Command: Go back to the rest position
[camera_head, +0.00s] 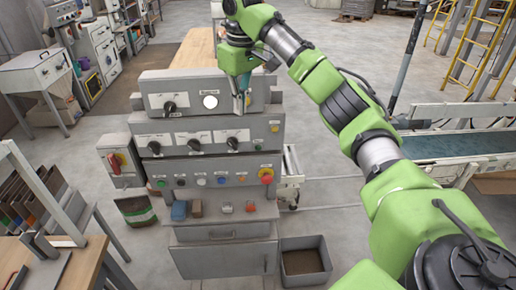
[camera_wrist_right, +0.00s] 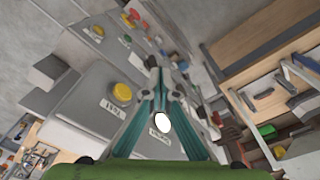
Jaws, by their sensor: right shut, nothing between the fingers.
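My right gripper (camera_head: 241,103) is at the upper part of the grey control panel (camera_head: 190,88), pointing down in front of its top row. Its fingers are closed together with nothing between them. In the right wrist view the teal fingers of the right gripper (camera_wrist_right: 160,72) meet at their tips, with a round white lamp (camera_wrist_right: 162,122) showing between them. The same white lamp (camera_head: 210,101) is left of the gripper in the head view. I cannot tell whether the fingertips touch the panel. My left gripper is in neither view.
The panel carries knobs, several buttons and a red button (camera_head: 267,175). A ledge holds a blue block (camera_head: 179,210) and a brown block (camera_head: 197,208). A grey bin (camera_head: 305,262) stands at lower right, a workbench (camera_head: 75,262) at left, a conveyor (camera_head: 460,147) at right.

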